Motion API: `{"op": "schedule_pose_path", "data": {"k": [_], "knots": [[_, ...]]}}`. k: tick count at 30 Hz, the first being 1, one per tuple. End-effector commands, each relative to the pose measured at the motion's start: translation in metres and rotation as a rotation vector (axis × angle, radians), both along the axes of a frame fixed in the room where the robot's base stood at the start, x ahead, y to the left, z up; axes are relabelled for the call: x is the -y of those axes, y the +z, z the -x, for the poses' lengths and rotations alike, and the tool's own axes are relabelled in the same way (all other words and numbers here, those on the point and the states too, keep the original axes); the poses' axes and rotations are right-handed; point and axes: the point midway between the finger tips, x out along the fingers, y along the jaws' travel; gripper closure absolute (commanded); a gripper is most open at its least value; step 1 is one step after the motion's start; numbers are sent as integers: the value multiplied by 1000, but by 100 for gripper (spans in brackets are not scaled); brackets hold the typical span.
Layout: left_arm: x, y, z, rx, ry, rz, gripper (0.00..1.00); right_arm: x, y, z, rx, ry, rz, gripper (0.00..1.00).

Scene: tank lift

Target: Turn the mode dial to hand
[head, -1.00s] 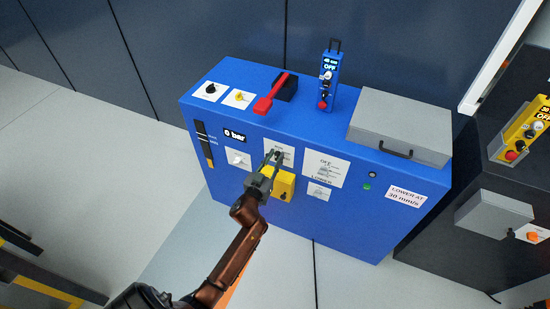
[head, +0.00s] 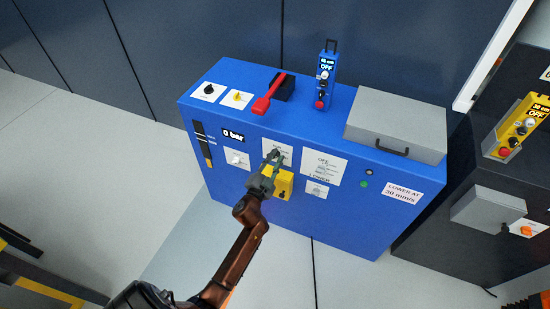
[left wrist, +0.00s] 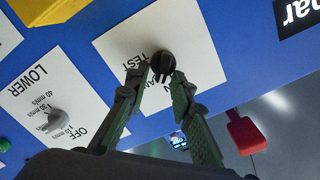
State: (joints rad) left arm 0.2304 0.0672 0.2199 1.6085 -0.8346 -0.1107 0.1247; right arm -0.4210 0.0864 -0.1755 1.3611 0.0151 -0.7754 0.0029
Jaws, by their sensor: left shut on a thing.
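The mode dial is a small dark round knob (left wrist: 163,63) on a white plate (left wrist: 190,50) with TEST and a partly hidden word printed on it. The plate also shows in the head view (head: 283,148) on the front of the blue cabinet. My left gripper (head: 273,160) reaches the plate from below. In the left wrist view its two fingertips (left wrist: 162,74) are shut on the dial, one on each side. The fingers hide part of the lettering, and I cannot tell which word the dial points at. My right gripper is not in view.
A grey knob (left wrist: 55,122) sits beside it on a LOWER/OFF plate (head: 325,165). A yellow box (head: 284,184) is just below the dial. A red lever (head: 268,95), a blue pendant (head: 326,78) and a grey case (head: 398,122) are on the cabinet top (head: 225,80).

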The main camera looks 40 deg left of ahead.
Motion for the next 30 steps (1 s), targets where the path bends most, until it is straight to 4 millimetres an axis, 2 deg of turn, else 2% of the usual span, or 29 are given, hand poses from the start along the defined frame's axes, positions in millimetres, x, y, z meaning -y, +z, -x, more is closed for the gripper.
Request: {"op": "schedule_pose_path", "data": {"k": [12, 30], "knots": [[3, -4, -1, -56, -1, -227, 100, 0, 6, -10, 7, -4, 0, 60], [4, -4, -1, -68, -1, -278, 100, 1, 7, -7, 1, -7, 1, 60]]}}
